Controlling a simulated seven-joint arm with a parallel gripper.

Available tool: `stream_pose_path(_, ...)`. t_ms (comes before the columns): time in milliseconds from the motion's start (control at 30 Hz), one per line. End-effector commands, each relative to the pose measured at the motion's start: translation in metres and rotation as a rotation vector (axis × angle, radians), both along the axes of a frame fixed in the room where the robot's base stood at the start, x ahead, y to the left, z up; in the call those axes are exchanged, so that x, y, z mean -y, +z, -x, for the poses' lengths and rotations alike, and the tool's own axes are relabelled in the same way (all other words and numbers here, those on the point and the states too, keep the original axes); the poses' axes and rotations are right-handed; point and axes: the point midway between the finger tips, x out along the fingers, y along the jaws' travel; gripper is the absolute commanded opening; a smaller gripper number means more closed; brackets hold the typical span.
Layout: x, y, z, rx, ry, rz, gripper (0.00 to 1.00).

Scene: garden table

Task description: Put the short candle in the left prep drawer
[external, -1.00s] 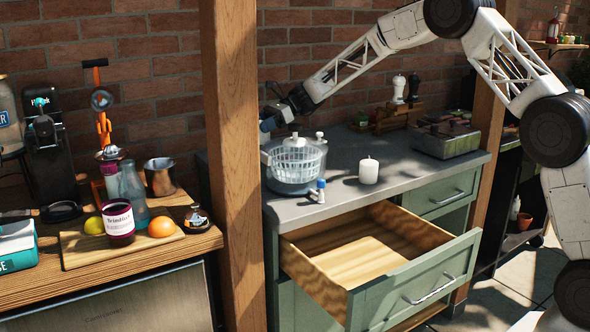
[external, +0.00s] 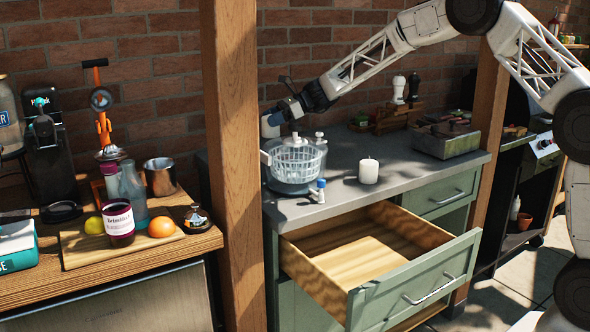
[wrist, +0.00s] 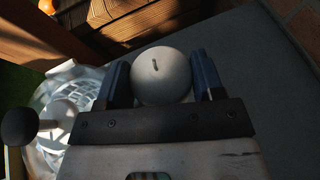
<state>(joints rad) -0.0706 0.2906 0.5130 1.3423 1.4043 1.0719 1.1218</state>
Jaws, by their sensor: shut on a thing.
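My gripper (external: 271,119) is beyond the salad spinner at the left end of the grey counter. In the wrist view my gripper (wrist: 161,82) is shut on a round white candle with a dark wick (wrist: 162,72), between its two blue fingers. This held candle also shows in the external view as a pale shape (external: 269,127) under the fingers; its height is hard to judge. A second white candle (external: 368,172) stands upright on the counter. The left prep drawer (external: 350,255) is pulled open, with an empty wooden inside.
The salad spinner (external: 294,163) stands close to my gripper, with a small blue-topped bottle (external: 318,190) in front. A wooden post (external: 234,170) rises left of the counter. A box (external: 444,140) and dark and white mills stand toward the back right.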

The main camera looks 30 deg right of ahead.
Motion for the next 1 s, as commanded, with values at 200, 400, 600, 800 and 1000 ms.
stream_pose_path(200,0.012,0.006,0.004,0.001,-0.079,-0.001,0.34)
stream_pose_path(400,0.023,0.009,0.008,0.003,-0.15,0.0,0.34)
stream_pose_path(600,0.034,0.011,0.013,0.001,-0.22,0.0,0.34)
stream_pose_path(800,0.044,0.014,0.017,0.002,-0.288,0.0,0.34)
stream_pose_path(1000,0.055,0.016,0.022,0.002,-0.358,0.0,0.34)
